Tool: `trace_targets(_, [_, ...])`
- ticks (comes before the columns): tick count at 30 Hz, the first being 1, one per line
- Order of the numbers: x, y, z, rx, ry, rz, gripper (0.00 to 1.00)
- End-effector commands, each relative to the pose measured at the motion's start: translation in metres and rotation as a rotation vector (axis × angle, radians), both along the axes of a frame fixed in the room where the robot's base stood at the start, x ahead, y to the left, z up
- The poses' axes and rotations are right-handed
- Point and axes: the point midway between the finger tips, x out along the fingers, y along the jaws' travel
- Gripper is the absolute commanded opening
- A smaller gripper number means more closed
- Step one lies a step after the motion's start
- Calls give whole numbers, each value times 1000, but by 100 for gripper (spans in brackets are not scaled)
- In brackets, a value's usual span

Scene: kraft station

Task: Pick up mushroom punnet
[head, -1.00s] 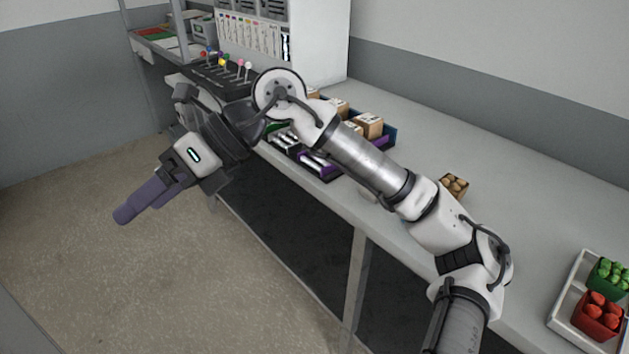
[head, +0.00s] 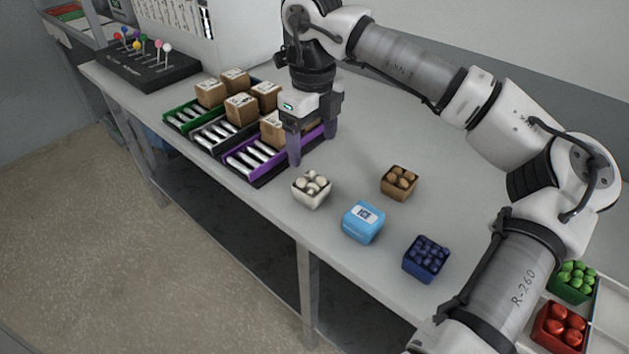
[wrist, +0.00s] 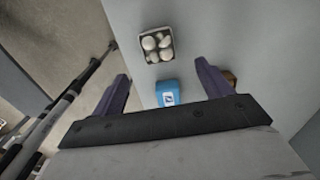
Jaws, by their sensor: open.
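The mushroom punnet (head: 311,189), a small pale box of white mushrooms, stands upright on the grey table near its front edge in the head view. In the wrist view the punnet (wrist: 156,45) lies beyond the fingertips, between their lines. My gripper (head: 315,150) is open and empty, pointing down. It is above and a little behind the punnet, beside the purple-edged rack. Its two purple fingers show in the wrist view (wrist: 162,72), apart from the punnet.
A light blue box (head: 363,222) marked ICE, a brown punnet (head: 399,183) and a blueberry punnet (head: 426,259) stand right of the mushrooms. Roller racks (head: 250,160) with cardboard boxes are to the left. A white tray (head: 609,318) holds green and red punnets at far right.

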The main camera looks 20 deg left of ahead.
Motion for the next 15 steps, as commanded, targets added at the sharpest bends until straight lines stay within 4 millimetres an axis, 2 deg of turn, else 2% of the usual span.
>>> trace_targets(3, [-1, 0, -25, 1, 5, 1, 78])
trace_targets(7, [-1, 0, -48, 1, 5, 1, 78])
trace_targets(15, [-1, 1, -68, 1, 4, 2, 78])
